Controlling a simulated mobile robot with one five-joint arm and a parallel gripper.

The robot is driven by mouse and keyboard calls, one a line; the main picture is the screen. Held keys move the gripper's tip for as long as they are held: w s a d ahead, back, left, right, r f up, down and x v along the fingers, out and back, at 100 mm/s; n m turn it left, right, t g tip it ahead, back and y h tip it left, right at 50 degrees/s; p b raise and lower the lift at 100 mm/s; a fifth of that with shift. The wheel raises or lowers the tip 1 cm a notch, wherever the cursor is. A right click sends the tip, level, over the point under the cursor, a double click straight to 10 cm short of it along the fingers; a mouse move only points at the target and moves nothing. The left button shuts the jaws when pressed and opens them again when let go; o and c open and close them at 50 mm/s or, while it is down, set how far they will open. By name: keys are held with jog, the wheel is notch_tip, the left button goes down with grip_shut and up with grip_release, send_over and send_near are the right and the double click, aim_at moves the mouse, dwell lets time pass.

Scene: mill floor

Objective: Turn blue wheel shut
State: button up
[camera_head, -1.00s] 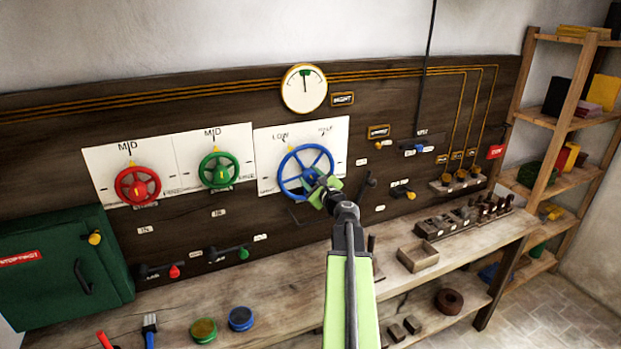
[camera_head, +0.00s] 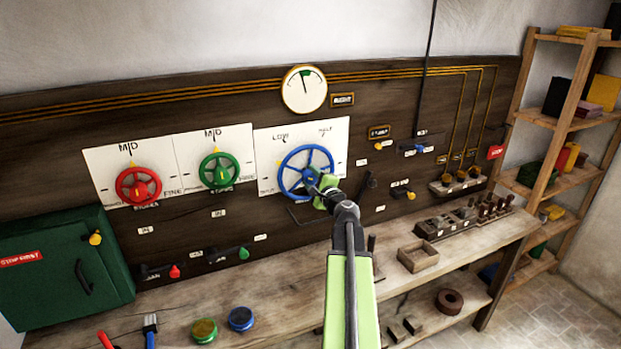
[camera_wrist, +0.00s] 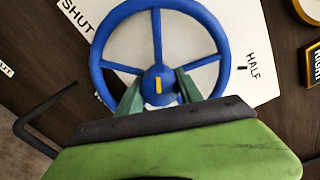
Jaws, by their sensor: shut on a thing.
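The blue wheel (camera_head: 307,173) is mounted on a white plate (camera_head: 338,136) on the dark panel, with "LOW" and "HALF" printed above it. In the wrist view the wheel (camera_wrist: 158,72) fills the upper middle, with a yellow mark on its hub. "SHUT" shows at its upper left and "HALF" at its right. My gripper (camera_head: 319,184) is at the lower right of the hub. In the wrist view its fingers (camera_wrist: 160,88) stand on both sides of the hub, shut on the wheel. My gripper's body hides the lower rim.
A red wheel (camera_head: 138,186) and a green wheel (camera_head: 218,174) are to the left. A round gauge (camera_head: 304,90) hangs above. A dark lever (camera_head: 370,180) is close at the right, a bent dark rod (camera_wrist: 50,117) below. The bench (camera_head: 275,300) runs underneath.

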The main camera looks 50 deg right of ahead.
jog(key=n, duration=0.5)
jog(key=shift+r+n, duration=0.1)
jog(key=shift+n, duration=0.3)
dwell(0.4)
jog(key=o, duration=1.3)
jog(key=shift+o, duration=0.2)
